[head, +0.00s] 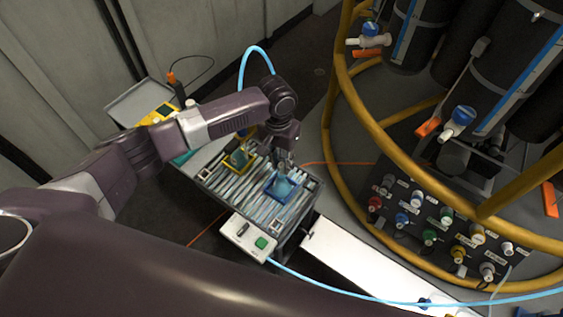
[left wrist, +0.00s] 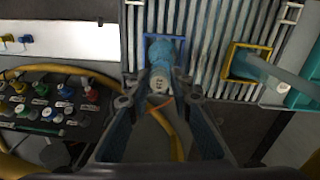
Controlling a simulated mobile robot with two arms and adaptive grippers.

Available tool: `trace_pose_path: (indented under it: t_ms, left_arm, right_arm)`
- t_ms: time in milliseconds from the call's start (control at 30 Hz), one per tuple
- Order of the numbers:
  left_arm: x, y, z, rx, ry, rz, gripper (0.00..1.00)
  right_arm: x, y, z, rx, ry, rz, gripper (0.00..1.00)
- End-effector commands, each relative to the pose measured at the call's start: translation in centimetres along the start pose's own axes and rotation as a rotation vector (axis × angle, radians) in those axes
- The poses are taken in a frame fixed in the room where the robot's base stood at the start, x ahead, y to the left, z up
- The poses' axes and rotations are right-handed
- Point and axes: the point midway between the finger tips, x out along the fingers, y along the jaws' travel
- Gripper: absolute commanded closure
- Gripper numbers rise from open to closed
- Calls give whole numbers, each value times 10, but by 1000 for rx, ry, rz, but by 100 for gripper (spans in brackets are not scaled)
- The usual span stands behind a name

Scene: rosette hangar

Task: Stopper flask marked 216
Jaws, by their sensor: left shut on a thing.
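My left gripper (head: 284,154) hangs over a slatted rack (head: 219,183). In the left wrist view its fingers (left wrist: 160,88) are shut on a small pale stopper-like piece (left wrist: 160,83). Just beyond this piece is a bluish flask (left wrist: 166,50) in a blue square frame; the flask also shows in the head view (head: 282,187). I cannot tell whether the piece touches the flask. A second flask (head: 239,158) stands in a yellow frame on the same rack. No number 216 is legible on either flask. My right gripper is not in view.
A white box with a green button (head: 262,243) is at the rack's front. A dark panel (head: 402,233) holds several labelled coloured caps or knobs, inside a yellow rail (head: 357,107). A light blue hose (head: 330,291) crosses the foreground. A white strip (head: 350,262) lies right of the rack.

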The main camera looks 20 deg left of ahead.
Motion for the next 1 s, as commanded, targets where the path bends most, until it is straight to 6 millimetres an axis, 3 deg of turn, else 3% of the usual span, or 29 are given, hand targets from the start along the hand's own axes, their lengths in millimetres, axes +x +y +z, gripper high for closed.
trace_pose_path:
  t_ms: [400, 1000]
  left_arm:
    - [17, -1, 0, -1, -1, 1, 93]
    - [19, -1, 0, 0, -1, 1, 93]
  right_arm:
    - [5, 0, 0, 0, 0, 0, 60]
    - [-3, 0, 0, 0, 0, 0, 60]
